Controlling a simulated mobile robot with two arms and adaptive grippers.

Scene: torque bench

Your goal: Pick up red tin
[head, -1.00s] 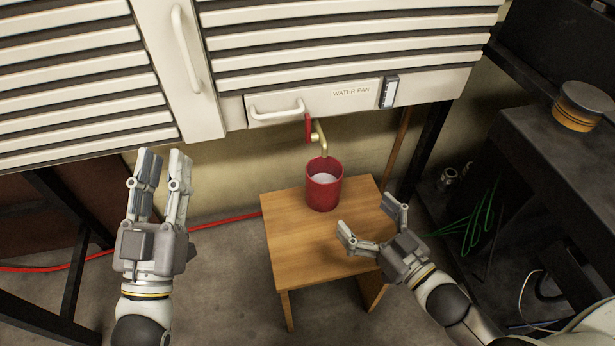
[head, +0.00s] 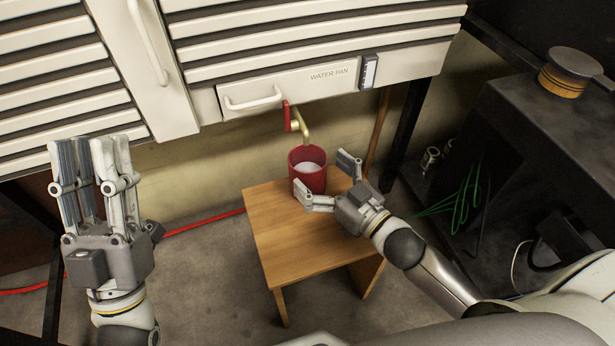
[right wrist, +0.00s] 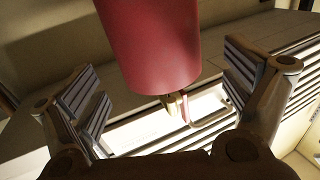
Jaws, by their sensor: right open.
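The red tin (head: 308,178) stands upright at the back of the small wooden table, below a brass spout. Something pale shows inside it. My right gripper (head: 327,175) is open beside the tin, at its front right, with its fingers spread toward it. In the right wrist view the tin (right wrist: 155,45) appears large, between the two spread fingers (right wrist: 168,88), with visible gaps on both sides. My left gripper (head: 94,145) is at the left, away from the tin, fingers pointing up the picture; its jaw gap is unclear.
The wooden table (head: 290,240) has a bare top in front of the tin. The brass spout (head: 303,128) with a red lever (head: 288,116) hangs close above it. The white water pan drawer (head: 290,85) is behind. A dark bench (head: 550,140) stands at the right.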

